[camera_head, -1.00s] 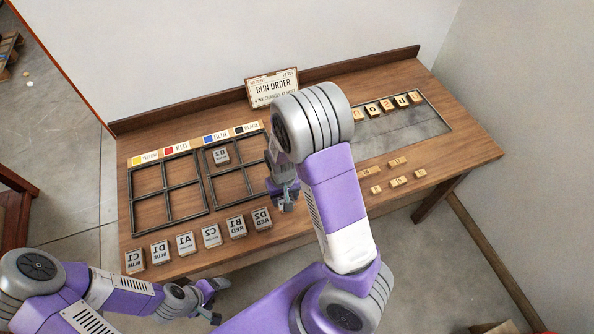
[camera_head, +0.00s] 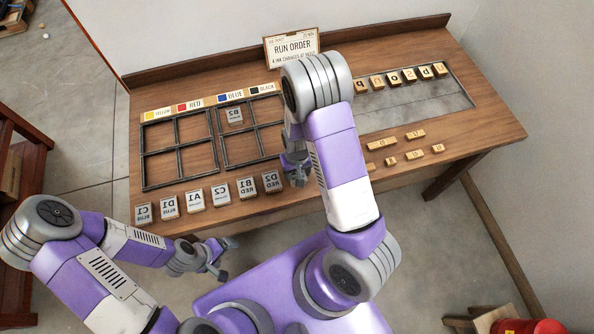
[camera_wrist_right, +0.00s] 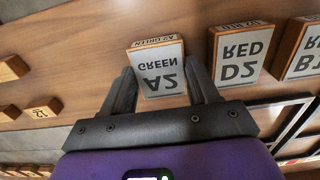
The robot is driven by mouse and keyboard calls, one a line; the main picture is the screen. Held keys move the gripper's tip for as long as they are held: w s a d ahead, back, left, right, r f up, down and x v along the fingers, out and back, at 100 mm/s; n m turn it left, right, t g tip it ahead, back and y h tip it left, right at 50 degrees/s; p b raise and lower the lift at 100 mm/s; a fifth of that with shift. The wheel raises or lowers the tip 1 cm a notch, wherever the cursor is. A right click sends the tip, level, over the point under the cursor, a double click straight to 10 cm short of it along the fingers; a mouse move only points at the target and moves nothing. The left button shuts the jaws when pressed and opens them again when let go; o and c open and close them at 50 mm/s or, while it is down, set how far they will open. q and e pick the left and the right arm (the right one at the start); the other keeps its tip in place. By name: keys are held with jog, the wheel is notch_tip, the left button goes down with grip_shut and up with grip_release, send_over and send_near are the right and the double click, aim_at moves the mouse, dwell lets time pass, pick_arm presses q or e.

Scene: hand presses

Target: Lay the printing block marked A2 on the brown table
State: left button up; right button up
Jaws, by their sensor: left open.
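The printing block marked A2 (camera_wrist_right: 160,78), a pale GREEN-labelled block with wooden sides, shows in the right wrist view standing level with its row. My right gripper (camera_wrist_right: 161,75) has one finger on each side of it and looks open; contact is unclear. In the head view my right gripper (camera_head: 297,172) is just right of the D2 block (camera_head: 271,182), and block A2 cannot be made out there. My left gripper (camera_head: 220,259) is open and empty, in front of the bench. A brown wooden bench (camera_head: 330,200) holds the blocks; a dark brown piece of furniture (camera_head: 28,160) stands at far left.
Blocks C1 to D2 line the bench's front edge, with block B1 (camera_head: 247,187) beside D2. Two black frames (camera_head: 216,135) lie behind; one holds block B2 (camera_head: 235,115). Letter pieces and a grey tray (camera_head: 410,110) are at right. A run order sign (camera_head: 292,47) stands behind.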

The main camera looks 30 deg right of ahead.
jog(key=o, duration=0.4)
jog(key=shift+r, duration=0.2)
notch_tip(320, 180, up, 12)
jog(key=p, duration=0.3)
dwell(0.5)
